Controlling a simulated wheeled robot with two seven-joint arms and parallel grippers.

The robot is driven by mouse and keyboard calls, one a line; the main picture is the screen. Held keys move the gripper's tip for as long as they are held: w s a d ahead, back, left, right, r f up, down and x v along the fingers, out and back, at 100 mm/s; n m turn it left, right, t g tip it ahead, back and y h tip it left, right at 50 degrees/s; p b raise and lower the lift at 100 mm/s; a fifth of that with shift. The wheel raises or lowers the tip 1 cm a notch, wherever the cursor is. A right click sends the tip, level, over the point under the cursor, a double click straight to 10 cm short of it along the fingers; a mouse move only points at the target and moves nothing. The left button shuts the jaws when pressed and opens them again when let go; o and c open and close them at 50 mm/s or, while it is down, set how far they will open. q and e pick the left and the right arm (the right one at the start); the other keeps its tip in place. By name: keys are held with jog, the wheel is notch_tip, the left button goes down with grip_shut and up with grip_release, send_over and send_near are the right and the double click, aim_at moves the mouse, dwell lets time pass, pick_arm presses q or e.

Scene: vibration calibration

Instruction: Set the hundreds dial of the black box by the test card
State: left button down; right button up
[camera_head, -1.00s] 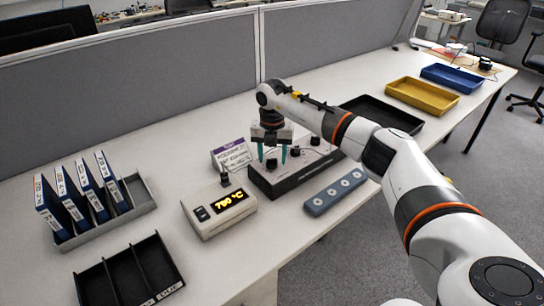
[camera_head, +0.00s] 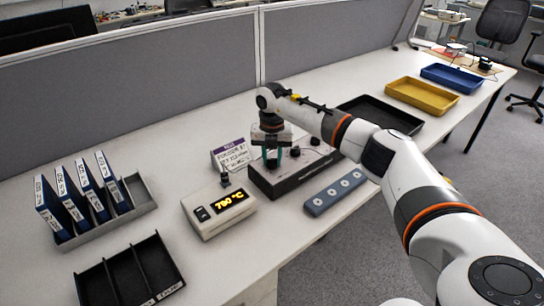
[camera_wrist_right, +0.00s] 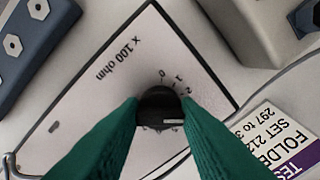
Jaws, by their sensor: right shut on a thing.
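The black box (camera_head: 296,180) stands on the table with a light top panel and several black dials. My right gripper (camera_head: 272,160) comes down over its left end. In the right wrist view, the green fingers (camera_wrist_right: 162,115) are closed on both sides of the black hundreds dial (camera_wrist_right: 158,103). The panel (camera_wrist_right: 105,100) reads "x 100 ohm", with 0, 1 and 2 visible beside the dial; the rest of the scale is mostly hidden. The dial bears a pale line. The test card (camera_head: 232,155) stands behind the box; the wrist view shows part, "SET 212". My left gripper is out of view.
A beige meter (camera_head: 218,210) with a lit temperature display stands left of the box. Binders in a grey rack (camera_head: 110,218) stand left. Black, yellow (camera_head: 421,95) and blue trays lie right.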

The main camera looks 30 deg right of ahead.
aim_at(272, 159)
jog(key=shift+n+p, duration=0.3)
jog(key=shift+n, duration=2.2)
jog(key=o, duration=1)
jog(key=shift+r, duration=0.1)
notch_tip(272, 159, up, 12)
jog(key=shift+f, duration=0.1)
